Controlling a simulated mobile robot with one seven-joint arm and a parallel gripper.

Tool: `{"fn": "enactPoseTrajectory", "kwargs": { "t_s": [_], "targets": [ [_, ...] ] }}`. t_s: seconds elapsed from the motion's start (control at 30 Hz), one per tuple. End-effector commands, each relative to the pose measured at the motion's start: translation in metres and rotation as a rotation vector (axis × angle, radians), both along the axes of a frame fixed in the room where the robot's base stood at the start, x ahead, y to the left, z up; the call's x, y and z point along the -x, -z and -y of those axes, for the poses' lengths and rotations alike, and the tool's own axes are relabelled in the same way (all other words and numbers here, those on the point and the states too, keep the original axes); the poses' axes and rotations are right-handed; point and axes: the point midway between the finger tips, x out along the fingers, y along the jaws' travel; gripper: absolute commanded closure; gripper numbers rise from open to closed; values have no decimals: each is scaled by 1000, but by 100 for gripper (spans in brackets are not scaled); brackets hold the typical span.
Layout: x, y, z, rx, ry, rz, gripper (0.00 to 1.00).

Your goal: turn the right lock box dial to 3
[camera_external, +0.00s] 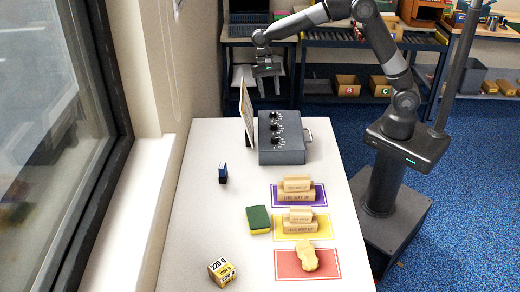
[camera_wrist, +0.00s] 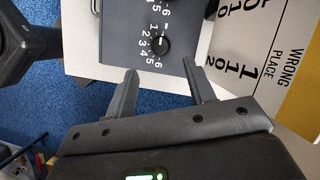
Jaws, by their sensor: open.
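The grey lock box (camera_external: 282,157) stands at the far end of the white table, with several black dials in a row on its top. The dial at the far end of the row (camera_external: 273,115) shows in the wrist view as a round black knob (camera_wrist: 160,46) ringed by white numbers. I cannot read its setting surely. Another dial is partly cut off at the top edge of the wrist view. My gripper (camera_external: 268,68) is open and empty, above and beyond the far end of the box. In the wrist view its fingertips (camera_wrist: 159,66) are spread to either side below this knob, apart from it.
A sign reading "WRONG PLACE" (camera_wrist: 262,50) stands along the left side of the box. A handle (camera_external: 308,136) juts from its right side. A blue block (camera_external: 223,173), a green sponge (camera_external: 258,219), wooden pieces on colored mats and a carton (camera_external: 222,271) lie nearer.

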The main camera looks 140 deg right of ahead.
Motion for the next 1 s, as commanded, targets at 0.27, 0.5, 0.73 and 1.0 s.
{"fn": "enactPoseTrajectory", "kwargs": {
  "t_s": [0.27,0.5,0.73,1.0],
  "targets": [
    [-7,49,-20,-2,-2,-2,50],
    [-11,70,-27,0,-1,0,50],
    [-12,72,-28,1,-2,0,50],
    [-12,72,-28,1,-2,0,66]
  ]
}}
